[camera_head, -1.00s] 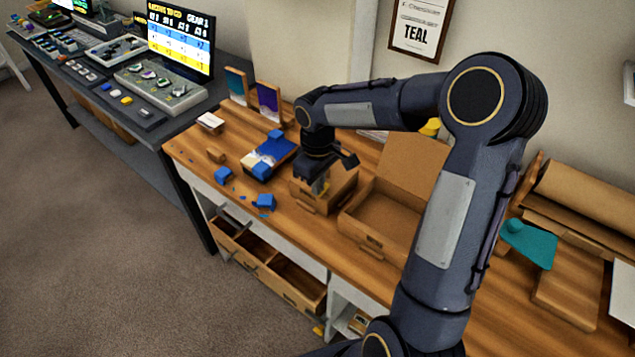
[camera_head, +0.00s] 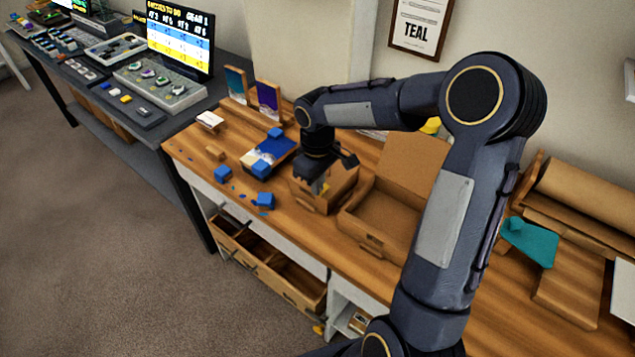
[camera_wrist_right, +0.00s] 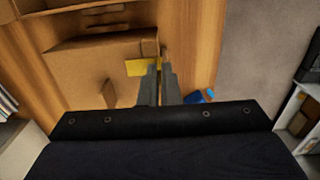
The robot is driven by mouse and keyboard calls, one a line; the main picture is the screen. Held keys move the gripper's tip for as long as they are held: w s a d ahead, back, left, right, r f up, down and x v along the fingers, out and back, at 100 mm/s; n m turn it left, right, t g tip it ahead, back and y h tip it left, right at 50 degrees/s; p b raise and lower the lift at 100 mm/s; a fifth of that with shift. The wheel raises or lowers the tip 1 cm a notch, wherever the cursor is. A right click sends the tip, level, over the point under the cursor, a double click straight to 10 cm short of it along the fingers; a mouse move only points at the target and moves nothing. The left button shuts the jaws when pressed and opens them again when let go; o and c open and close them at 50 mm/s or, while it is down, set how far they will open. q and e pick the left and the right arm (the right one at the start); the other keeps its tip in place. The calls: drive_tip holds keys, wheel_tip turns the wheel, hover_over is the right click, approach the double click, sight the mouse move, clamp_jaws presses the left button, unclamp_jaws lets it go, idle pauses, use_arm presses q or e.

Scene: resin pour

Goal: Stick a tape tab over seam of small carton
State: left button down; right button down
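The small carton (camera_head: 342,187) stands on the wooden bench, and its brown side also shows in the right wrist view (camera_wrist_right: 85,75). My right gripper (camera_head: 318,190) points down at the carton's near left edge. In the right wrist view its two fingers (camera_wrist_right: 160,72) are close together, with a yellow tape tab (camera_wrist_right: 138,67) at their tips. The tab lies against the carton's edge; I cannot tell whether it is stuck there. In the head view only a small yellow bit shows by the fingers. My left gripper is out of view.
A larger open carton (camera_head: 385,213) stands close on the right. Several blue blocks (camera_head: 265,200) and a blue-topped box (camera_head: 268,152) lie to the left. A teal piece (camera_head: 530,243) lies farther right. Open drawers (camera_head: 270,265) are below the bench's front edge.

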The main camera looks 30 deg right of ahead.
drive_tip(key=c, duration=2.1)
unclamp_jaws()
drive_tip(key=o, duration=0.5)
wheel_tip(320, 180, up, 8)
drive_tip(key=p, duration=0.6)
drive_tip(key=shift+p, duration=0.3)
